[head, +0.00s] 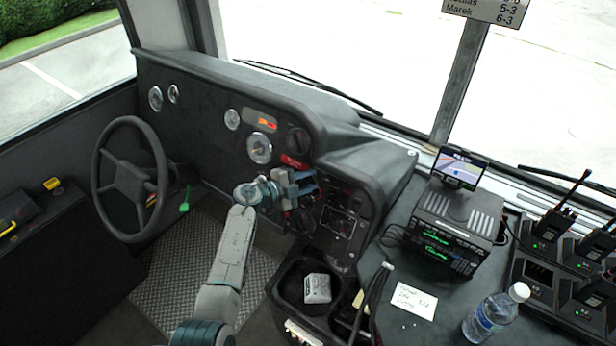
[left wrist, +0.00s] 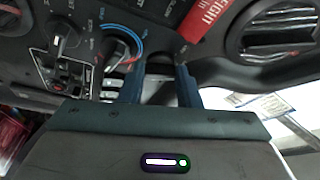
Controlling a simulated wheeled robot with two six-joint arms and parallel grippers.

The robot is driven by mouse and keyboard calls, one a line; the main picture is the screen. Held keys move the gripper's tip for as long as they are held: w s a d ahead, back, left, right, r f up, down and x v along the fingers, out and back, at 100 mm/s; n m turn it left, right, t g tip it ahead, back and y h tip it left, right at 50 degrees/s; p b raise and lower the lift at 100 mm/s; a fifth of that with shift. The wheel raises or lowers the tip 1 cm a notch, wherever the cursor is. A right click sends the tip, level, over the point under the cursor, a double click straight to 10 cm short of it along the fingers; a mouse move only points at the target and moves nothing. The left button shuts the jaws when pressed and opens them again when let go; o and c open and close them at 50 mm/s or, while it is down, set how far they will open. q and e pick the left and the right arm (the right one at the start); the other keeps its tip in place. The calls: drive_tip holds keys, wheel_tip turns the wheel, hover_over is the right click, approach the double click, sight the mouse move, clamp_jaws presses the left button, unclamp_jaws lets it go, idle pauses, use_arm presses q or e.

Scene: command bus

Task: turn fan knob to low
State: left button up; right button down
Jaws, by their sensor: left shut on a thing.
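My left gripper (head: 304,188) is at the dash panel, below a red label, with its fingers against the panel face. In the left wrist view its two blue fingers (left wrist: 158,82) close on a dark, knob-like part (left wrist: 159,64), mostly hidden between them. Beside it is a dial with a blue and red arc (left wrist: 121,44), partly covered by a finger. Another dark knob with a pale pointer (left wrist: 66,36) stands farther left, with small markings around it. I cannot read which knob is the fan knob or its setting. My right gripper is not in view.
A round air vent (left wrist: 275,35) and red label (left wrist: 205,20) are close to the gripper. The steering wheel (head: 103,188) is to the left. A console bin holding a white box (head: 317,288) lies below. A bottle (head: 492,315) and radio (head: 440,240) are at right.

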use_arm(q)
drive_tip(key=shift+m, duration=0.5)
drive_tip(key=o, duration=1)
